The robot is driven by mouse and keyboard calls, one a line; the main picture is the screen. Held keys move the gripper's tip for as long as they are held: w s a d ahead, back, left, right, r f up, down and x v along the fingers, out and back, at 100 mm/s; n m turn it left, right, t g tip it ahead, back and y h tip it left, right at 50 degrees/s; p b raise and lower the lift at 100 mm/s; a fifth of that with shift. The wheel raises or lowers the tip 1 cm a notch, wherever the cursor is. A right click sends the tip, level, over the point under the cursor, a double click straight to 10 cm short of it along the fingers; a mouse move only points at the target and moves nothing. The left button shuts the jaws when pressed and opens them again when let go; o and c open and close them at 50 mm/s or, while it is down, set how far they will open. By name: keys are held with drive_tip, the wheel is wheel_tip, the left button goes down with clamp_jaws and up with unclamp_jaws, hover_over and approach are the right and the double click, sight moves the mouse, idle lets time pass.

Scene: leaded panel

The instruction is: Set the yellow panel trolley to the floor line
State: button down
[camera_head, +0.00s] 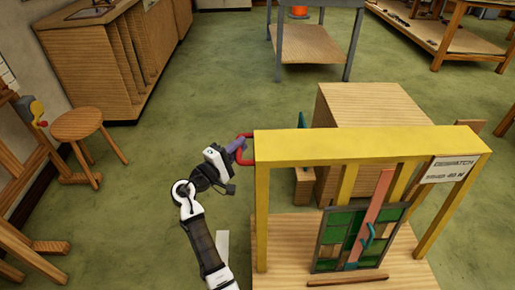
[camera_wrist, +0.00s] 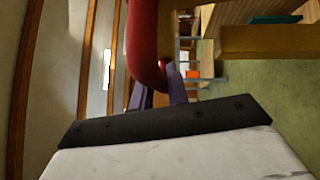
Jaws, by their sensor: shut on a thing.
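The yellow panel trolley (camera_head: 345,140) stands at the right of centre in the head view, a yellow frame on a wooden base (camera_head: 405,262). A red handle (camera_head: 244,162) sticks out from its left top corner. My gripper (camera_head: 238,147) is shut on this handle, which also shows large in the wrist view (camera_wrist: 143,45). A leaded panel of green and wood-coloured panes (camera_head: 335,235) leans upright in the frame. A pale strip (camera_head: 222,246) lies on the floor left of the trolley, partly hidden by my arm; I cannot tell whether it is the floor line.
A wooden block-like cabinet (camera_head: 370,105) stands close behind the trolley. A grey-legged table (camera_head: 308,45) is farther back. A round stool (camera_head: 77,124) and a wooden counter (camera_head: 95,60) are at the left. Green floor (camera_head: 195,115) is clear between them.

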drive_tip(key=a+b, duration=0.1)
drive_tip(key=a, duration=0.9)
drive_tip(key=shift+s+a, duration=0.2)
drive_tip(key=shift+a, duration=0.2)
drive_tip(key=c, duration=1.4)
unclamp_jaws()
drive_tip(key=shift+o, duration=0.2)
drive_tip(key=b+v, duration=0.2)
drive_tip(key=v, duration=1.1)
drive_tip(key=shift+s+a, duration=0.15)
drive_tip(key=shift+s, duration=0.15)
drive_tip(key=shift+f, duration=0.1)
